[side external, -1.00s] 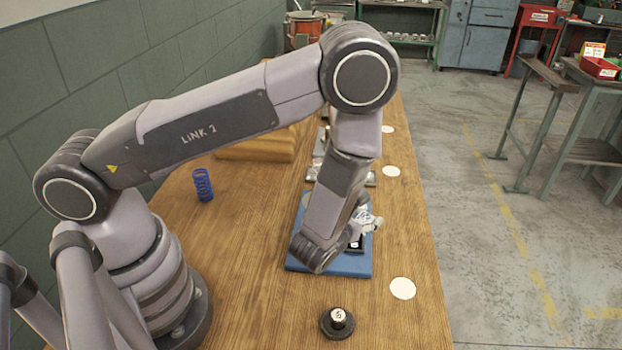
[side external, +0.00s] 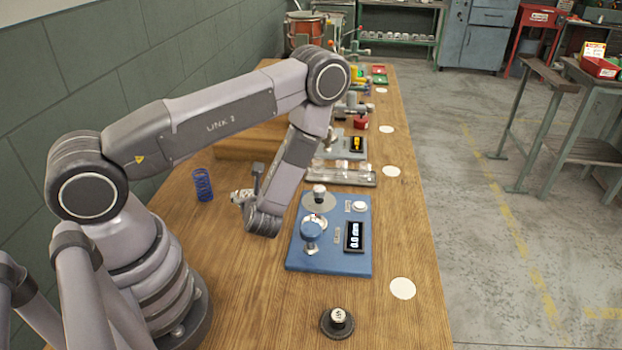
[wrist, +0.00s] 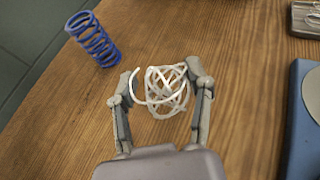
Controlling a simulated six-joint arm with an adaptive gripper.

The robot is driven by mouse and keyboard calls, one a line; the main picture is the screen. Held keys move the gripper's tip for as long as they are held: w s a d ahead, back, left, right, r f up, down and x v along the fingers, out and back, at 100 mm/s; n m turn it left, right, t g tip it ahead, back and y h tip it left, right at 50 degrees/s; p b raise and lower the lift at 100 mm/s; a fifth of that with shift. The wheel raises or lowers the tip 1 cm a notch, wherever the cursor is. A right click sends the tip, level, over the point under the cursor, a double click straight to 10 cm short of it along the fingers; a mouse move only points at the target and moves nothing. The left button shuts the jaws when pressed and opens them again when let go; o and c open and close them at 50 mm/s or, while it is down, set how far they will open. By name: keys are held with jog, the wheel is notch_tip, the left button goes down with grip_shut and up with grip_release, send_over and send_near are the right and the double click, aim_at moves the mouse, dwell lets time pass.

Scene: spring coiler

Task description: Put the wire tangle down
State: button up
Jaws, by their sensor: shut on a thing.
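The wire tangle (wrist: 165,90) is a loose ball of white wire. In the wrist view it sits between the fingertips of my gripper (wrist: 162,86), which is shut on it. Bare wood of the table lies below it; the height of the tangle above the table is hard to tell. In the side external view my gripper (side external: 242,195) is left of the blue device, and my arm hides most of the tangle there.
A blue spring (side external: 203,185) stands left of my gripper, also at upper left in the wrist view (wrist: 93,40). The blue device (side external: 356,205) with knobs and a display is to the right. A black weight (side external: 338,321) is in front.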

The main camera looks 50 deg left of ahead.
jog(key=shift+f, duration=1.8)
jog(key=o, duration=1.1)
jog(key=shift+f, duration=0.15)
jog(key=shift+o, duration=0.2)
